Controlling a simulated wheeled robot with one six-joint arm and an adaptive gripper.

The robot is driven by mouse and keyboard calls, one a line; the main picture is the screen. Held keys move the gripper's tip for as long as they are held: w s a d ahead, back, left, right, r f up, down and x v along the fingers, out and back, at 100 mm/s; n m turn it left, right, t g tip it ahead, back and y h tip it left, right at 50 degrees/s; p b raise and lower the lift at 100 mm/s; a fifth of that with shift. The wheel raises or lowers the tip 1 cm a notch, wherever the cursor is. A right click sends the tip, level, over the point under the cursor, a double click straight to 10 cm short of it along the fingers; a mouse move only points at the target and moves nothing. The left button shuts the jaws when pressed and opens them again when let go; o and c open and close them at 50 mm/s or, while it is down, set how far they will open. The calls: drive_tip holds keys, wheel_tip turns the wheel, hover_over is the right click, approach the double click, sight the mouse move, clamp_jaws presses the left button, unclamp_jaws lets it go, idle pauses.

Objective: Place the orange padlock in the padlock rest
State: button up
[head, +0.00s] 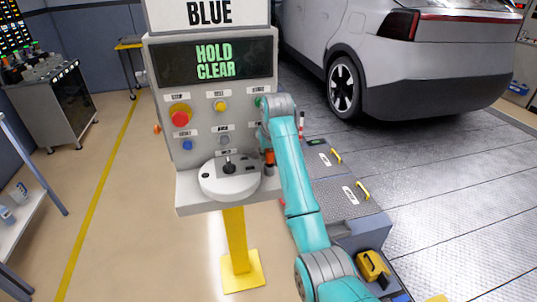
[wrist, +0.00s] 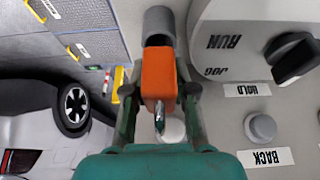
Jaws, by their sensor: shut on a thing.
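The orange padlock (wrist: 158,76) is between the two fingers of my gripper (wrist: 159,92) in the wrist view, and the gripper is shut on it. Its metal shackle points toward my palm. A grey round cup (wrist: 159,20), which looks like the padlock rest, is just beyond the padlock's far end. The padlock covers part of the cup's dark opening, and I cannot tell whether it touches or enters it. In the head view the padlock (head: 269,157) shows small and orange beside the console's shelf, just above the grey cup (head: 269,171). My arm hides most of the gripper there.
The grey console (head: 212,125) carries a red stop button (head: 180,117), several other buttons and a white round plate (head: 229,185) with a black selector knob, close beside the padlock. A grey car (head: 420,65) stands behind on the right. Low boxes with yellow handles (head: 362,191) lie right of my arm.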

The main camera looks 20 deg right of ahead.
drive_tip(key=shift+f, duration=0.1)
drive_tip(key=shift+f, duration=0.35)
drive_tip(key=shift+f, duration=0.15)
drive_tip(key=o, duration=0.9)
